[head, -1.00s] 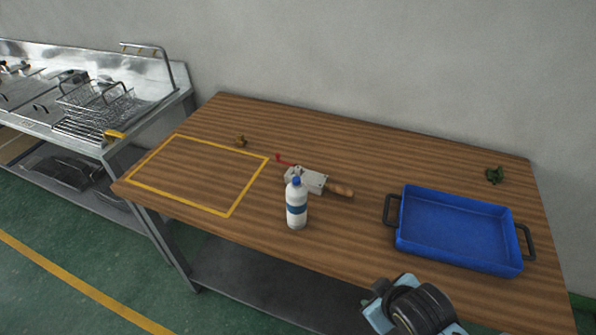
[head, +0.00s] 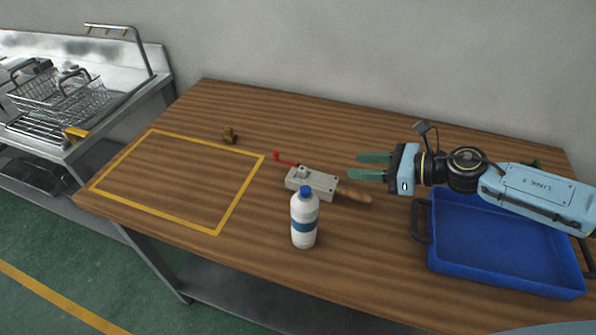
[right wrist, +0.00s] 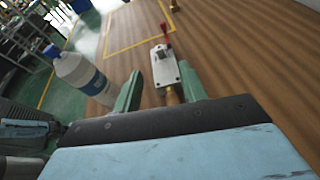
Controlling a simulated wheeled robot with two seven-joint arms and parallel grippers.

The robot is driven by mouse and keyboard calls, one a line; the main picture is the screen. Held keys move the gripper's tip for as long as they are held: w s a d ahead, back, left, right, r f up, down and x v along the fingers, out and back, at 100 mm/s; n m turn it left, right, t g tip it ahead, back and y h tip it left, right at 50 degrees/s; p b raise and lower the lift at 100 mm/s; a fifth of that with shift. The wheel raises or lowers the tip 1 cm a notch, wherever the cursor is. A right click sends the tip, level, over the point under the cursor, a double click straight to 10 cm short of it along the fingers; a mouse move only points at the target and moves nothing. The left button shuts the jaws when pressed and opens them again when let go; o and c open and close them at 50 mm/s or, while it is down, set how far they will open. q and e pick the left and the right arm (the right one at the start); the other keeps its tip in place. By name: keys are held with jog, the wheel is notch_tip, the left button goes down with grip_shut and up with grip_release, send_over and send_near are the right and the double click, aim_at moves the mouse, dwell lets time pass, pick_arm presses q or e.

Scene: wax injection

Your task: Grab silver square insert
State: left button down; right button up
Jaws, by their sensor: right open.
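A silver-grey rectangular block (head: 311,184) with a red lever and a wooden handle lies on the wooden table; it is the silver piece that shows. In the right wrist view, the block (right wrist: 165,68) lies ahead, between the lines of my fingers. My right gripper (head: 354,167) is open and empty, to the right of the block in the head view, with green fingers pointing left toward it. In the right wrist view, the fingers (right wrist: 160,87) stand apart on both sides of the wooden handle, apparently above it. My left gripper is not in view.
A white bottle with a blue cap (head: 304,217) stands in front of the block. A blue tray (head: 430,270) sits at the right under my right arm. A small brass-coloured piece (head: 229,136) lies behind a yellow outlined area (head: 209,146) of bare table at the left.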

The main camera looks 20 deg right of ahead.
jog(key=shift+w+d+f+n, duration=0.1)
jog(key=shift+d+f+n, duration=0.15)
jog(key=shift+d+n, duration=0.2)
jog(key=shift+w+a+f+n+g, duration=0.15)
jog(key=shift+w+a+n+g, duration=0.05)
jog(key=shift+a+n+g, duration=0.1)
jog(key=p, duration=0.1)
send_near(306, 169)
jog(key=shift+x, duration=0.8)
jog(key=shift+p+x, duration=0.45)
jog(key=shift+x, duration=2.75)
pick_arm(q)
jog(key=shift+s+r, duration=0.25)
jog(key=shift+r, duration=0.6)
pick_arm(e)
jog(key=shift+s, duration=0.1)
grip_shut()
